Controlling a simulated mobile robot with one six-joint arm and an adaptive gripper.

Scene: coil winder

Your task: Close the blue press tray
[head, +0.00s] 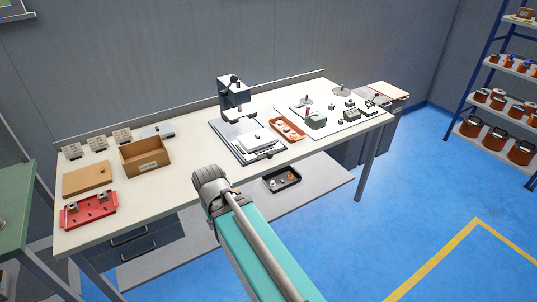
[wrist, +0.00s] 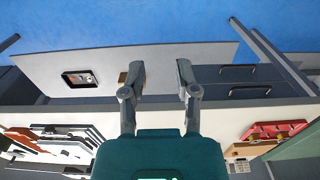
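The blue press (head: 234,93) stands near the back middle of the workbench in the head view. At its base, a pale tray (head: 254,141) sits on a dark-edged base plate, drawn out towards the bench's front edge, with a dark handle bar (head: 265,155) at its front. My gripper (wrist: 158,76) shows in the wrist view with its two fingers apart and nothing between them. In the head view my arm reaches up to the bench's front edge, left of the press, and its gripper fingers cannot be made out.
An open cardboard box (head: 145,156), a brown board (head: 88,178) and a red tray (head: 89,211) are on the left of the bench (head: 183,186). An orange tray (head: 288,130) stands right of the press, beside a board with fixtures (head: 335,114). A black tray (head: 282,180) lies on the lower shelf.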

